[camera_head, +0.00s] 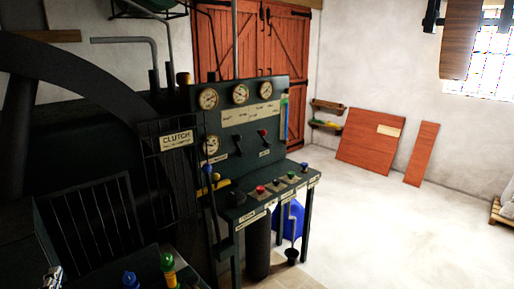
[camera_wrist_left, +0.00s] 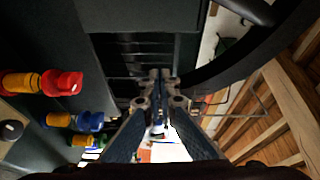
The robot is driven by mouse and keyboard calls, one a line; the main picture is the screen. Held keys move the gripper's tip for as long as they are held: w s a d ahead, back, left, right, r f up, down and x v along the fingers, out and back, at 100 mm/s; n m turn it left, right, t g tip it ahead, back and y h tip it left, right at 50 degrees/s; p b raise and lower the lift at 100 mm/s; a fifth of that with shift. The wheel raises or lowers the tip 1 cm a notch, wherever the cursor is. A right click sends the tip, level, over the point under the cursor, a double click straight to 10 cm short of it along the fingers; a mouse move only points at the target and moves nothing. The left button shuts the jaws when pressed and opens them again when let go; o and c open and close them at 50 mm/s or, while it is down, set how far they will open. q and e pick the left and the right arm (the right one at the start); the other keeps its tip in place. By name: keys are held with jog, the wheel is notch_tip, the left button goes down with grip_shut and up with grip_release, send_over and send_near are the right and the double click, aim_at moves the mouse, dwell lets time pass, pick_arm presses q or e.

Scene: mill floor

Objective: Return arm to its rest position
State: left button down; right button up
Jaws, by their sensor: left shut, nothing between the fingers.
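My left gripper (camera_head: 52,278) shows only in part at the bottom left corner of the head view, low beside the dark machine. In the left wrist view my left gripper (camera_wrist_left: 157,78) has its fingertips together, with nothing held between them. Dark machine panels lie behind the fingertips there. My right gripper is in neither view.
The machine's gauge panel (camera_head: 240,108) and control desk (camera_head: 275,192) stand mid-view. A clutch guard (camera_head: 176,140) and large dark wheel rim (camera_head: 95,62) stand left. Blue (camera_head: 131,280) and green (camera_head: 168,262) knobs sit near the gripper.

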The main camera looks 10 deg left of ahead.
pick_arm(q)
jog(key=s+d+f+n+g+h, duration=0.2)
jog(key=s+d+f+n+g, duration=0.15)
jog(key=d+f, duration=0.4)
jog(key=s+d+f+n+g+h, duration=0.2)
jog(key=s+d+f+n+g, duration=0.15)
jog(key=d+f, duration=0.35)
jog(key=s+d+f+n+g+h, duration=0.1)
jog(key=s+d+f+g+h, duration=0.15)
jog(key=s+d, duration=0.55)
jog(key=s+d+f+n+g+h, duration=0.1)
jog(key=s+d+f+g+h, duration=0.2)
jog(key=d, duration=0.8)
jog(key=s+f, duration=0.3)
jog(key=f, duration=2.7)
jog(key=s+a+f, duration=0.1)
jog(key=s+f, duration=0.6)
jog(key=s, duration=0.1)
jog(key=s+a+f+g+b, duration=0.1)
jog(key=s+a+f, duration=0.1)
jog(key=s+f, duration=0.6)
jog(key=shift+s+a+f, duration=0.2)
jog(key=shift+s+a, duration=0.05)
jog(key=shift+s, duration=0.15)
